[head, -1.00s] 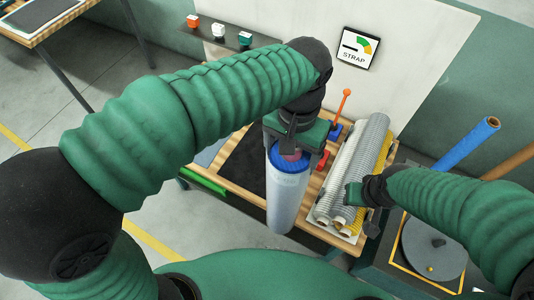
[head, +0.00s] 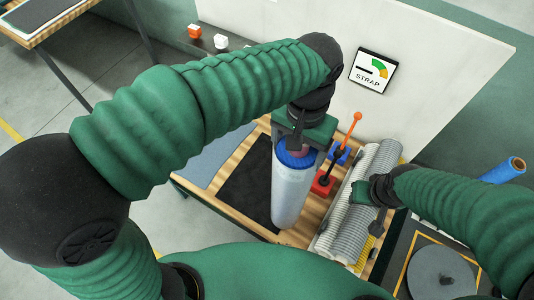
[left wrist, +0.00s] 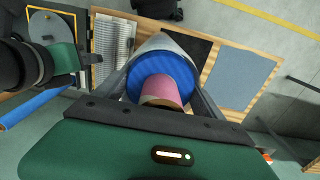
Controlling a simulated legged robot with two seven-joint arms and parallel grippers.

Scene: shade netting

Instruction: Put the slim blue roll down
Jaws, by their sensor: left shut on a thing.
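A roll with a blue end (head: 297,156), a pink core and a pale, filmy wrapped body hangs upright from my left gripper (head: 298,146). The left gripper's fingers are shut around the roll's upper end. In the left wrist view the roll's blue end (left wrist: 160,78) and pink core sit between the fingers. Its lower end is over the table's front part, by the black mat (head: 246,178); I cannot tell whether it touches. My right gripper (head: 364,192) is by the grey rolls (head: 352,222); its fingers are too small to read.
A grey-blue mat (head: 220,158) lies left on the wooden table (head: 262,226).

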